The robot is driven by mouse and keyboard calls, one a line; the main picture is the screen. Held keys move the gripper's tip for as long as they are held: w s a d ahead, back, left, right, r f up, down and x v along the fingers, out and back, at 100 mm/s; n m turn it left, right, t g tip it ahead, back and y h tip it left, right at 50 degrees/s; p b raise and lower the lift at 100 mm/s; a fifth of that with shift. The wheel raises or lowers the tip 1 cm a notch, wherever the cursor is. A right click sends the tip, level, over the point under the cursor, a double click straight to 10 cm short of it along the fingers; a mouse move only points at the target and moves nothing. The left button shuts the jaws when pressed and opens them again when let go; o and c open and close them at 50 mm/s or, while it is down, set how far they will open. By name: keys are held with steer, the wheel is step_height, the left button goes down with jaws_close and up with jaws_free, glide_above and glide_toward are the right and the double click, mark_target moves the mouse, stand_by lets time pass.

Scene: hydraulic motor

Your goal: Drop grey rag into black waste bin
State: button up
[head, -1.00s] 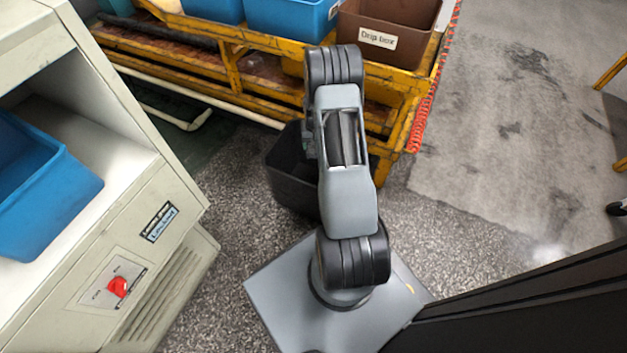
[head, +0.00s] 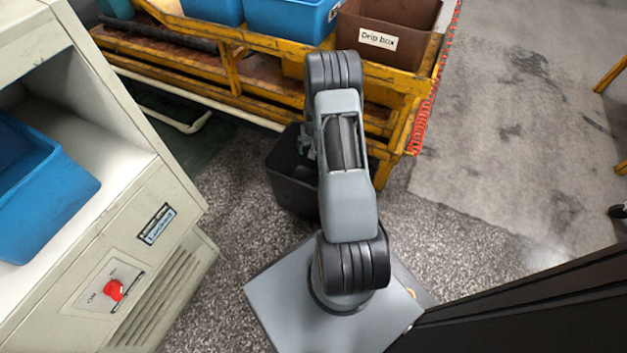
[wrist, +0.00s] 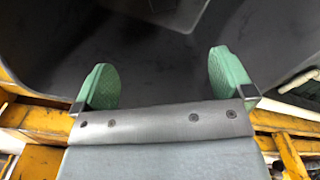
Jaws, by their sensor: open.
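The black waste bin (head: 292,190) stands on the floor in front of the yellow rack, partly hidden behind my arm. Its dark inside (wrist: 150,65) fills most of the wrist view. My gripper (wrist: 164,82) is open, with its two green-padded fingers well apart and nothing between them. It points into the bin's opening. In the head view only a small part of it shows beside my arm. A grey patch lies at the top edge of the wrist view, inside the bin; I cannot tell whether it is the grey rag. No rag shows clearly elsewhere.
A yellow rack (head: 232,68) behind the bin carries blue boxes (head: 290,18) and a brown drip box (head: 385,35). A pale cabinet (head: 150,215) with a blue bin (head: 45,200) stands at the left. The floor at the right (head: 510,150) is clear.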

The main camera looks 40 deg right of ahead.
steer(key=s+a+r+p, duration=0.6)
steer(key=s+r+p, duration=0.1)
steer(key=s+r, duration=0.5)
steer(key=shift+s+r+p, duration=0.35)
steer(key=shift+r, duration=0.15)
steer(key=w+a+r+n+t+p, duration=0.1)
steer(key=a+r+p, duration=0.3)
steer(key=r, duration=0.6)
steer(key=a+r+n+p, duration=0.1)
steer(key=a+r+p, duration=0.1)
steer(key=r+p, duration=0.65)
steer(key=w+a+r+n+t+p, duration=0.1)
steer(key=a+r+p, duration=0.25)
steer(key=r, duration=0.85)
steer(key=s+a+r+n+p, duration=0.1)
steer(key=s+a+r+p, duration=0.2)
steer(key=r+p, duration=0.4)
steer(key=s+a+r+n+t+p, duration=0.1)
steer(key=s+a+r+p, duration=0.3)
steer(key=r, duration=1.3)
steer(key=a+n+p, duration=0.1)
steer(key=p, duration=0.2)
steer(key=shift+r+n+t, duration=0.25)
steer(key=shift+n+t, duration=0.05)
